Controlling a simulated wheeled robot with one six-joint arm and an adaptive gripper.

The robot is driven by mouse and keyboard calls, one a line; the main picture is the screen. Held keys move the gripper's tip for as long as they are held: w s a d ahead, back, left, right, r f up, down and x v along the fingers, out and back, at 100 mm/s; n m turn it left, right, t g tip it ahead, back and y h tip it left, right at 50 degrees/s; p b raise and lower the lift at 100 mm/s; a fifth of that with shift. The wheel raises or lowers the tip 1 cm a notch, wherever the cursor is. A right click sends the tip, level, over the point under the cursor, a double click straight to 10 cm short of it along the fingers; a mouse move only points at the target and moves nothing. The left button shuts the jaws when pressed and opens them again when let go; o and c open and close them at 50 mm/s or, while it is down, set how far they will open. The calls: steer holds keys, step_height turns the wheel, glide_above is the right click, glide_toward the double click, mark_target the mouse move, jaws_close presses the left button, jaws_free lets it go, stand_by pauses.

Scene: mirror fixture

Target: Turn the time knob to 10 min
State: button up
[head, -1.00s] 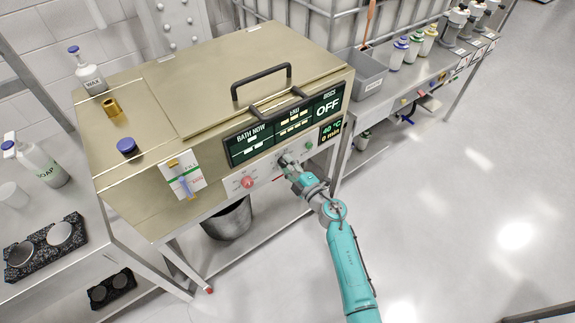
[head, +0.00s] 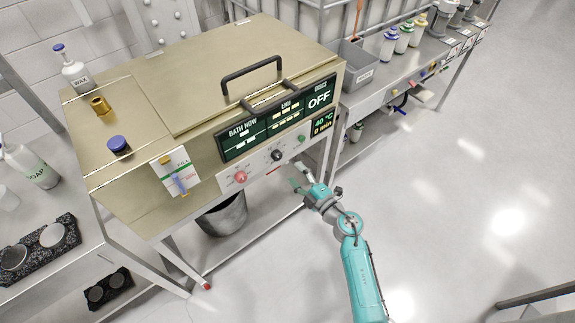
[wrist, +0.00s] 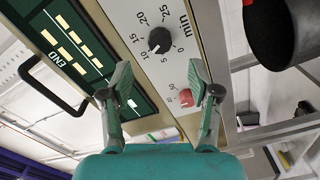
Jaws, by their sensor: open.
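The black time knob (head: 277,155) is on the front panel of the metal bath, between a red knob (head: 240,176) and a green button (head: 301,138). In the wrist view the time knob (wrist: 160,40) sits inside a printed minute scale. A pale mark shows on its lower left side, towards the 10; the exact setting is hard to read. The small display (head: 322,123) reads 40 °C and what looks like 0 min. My gripper (head: 302,179) is open and empty, apart from the panel. Its spread fingers (wrist: 160,93) show below the time knob in the wrist view.
The bath lid has a black handle (head: 252,78) above the panel. A grey bucket (head: 222,214) stands under the bath. A side bench with a grey bin (head: 358,66) and bottles is at the right. The floor around my arm is clear.

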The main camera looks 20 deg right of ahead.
steer(key=v, duration=0.3)
steer(key=shift+s+d, duration=0.1)
steer(key=shift+s, duration=0.15)
stand_by(0.4)
steer(key=s+a+r+m+t+h, duration=0.1)
steer(key=s+a+m, duration=0.25)
steer(key=s, duration=0.65)
steer(key=s+a+r+m+h, duration=0.2)
steer(key=s+m, duration=0.2)
steer(key=s, duration=0.6)
steer(key=s+r+m+g+h, duration=0.1)
steer(key=s+r+m, duration=0.2)
steer(key=s, duration=0.4)
steer(key=s+d+r+m+g, duration=0.1)
steer(key=s+r+m, duration=0.2)
steer(key=s, duration=0.4)
steer(key=s+r+m+g+h, duration=0.1)
steer(key=s+r+m, duration=0.2)
steer(key=s, duration=0.5)
steer(key=shift+d+r+h, duration=0.2)
steer(key=shift+r+h, duration=0.1)
steer(key=shift+r, duration=0.1)
steer(key=shift+s+m, duration=0.1)
steer(key=shift+m, duration=0.15)
